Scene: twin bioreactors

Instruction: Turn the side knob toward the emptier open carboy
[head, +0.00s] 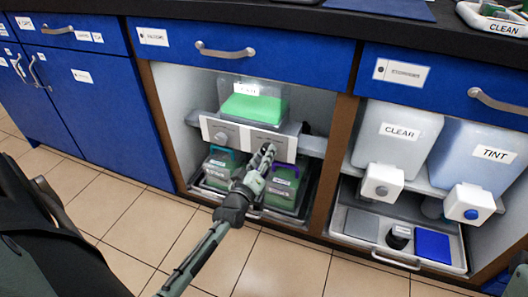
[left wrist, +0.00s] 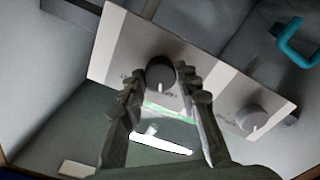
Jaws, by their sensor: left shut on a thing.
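A pale panel (head: 208,130) with two dark round knobs fronts a shelf in the open cabinet. The left knob (head: 222,136) is free; it also shows at the right in the left wrist view (left wrist: 250,118). My left gripper (head: 265,152) is shut on the right knob (left wrist: 160,74), one finger on each side. That knob's white mark points down in the wrist view. Below the panel stand two open carboys: a left one with a teal handle (head: 217,171) and a right one with a purple handle (head: 284,187), partly hidden by my gripper. Their levels are hard to compare.
A clear tank with green contents (head: 252,108) sits above the panel. The carboys stand in a dark tray. At the right are the CLEAR tank (head: 397,137) and TINT tank (head: 480,152) with taps, above a pull-out tray (head: 372,244). The tiled floor in front is open.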

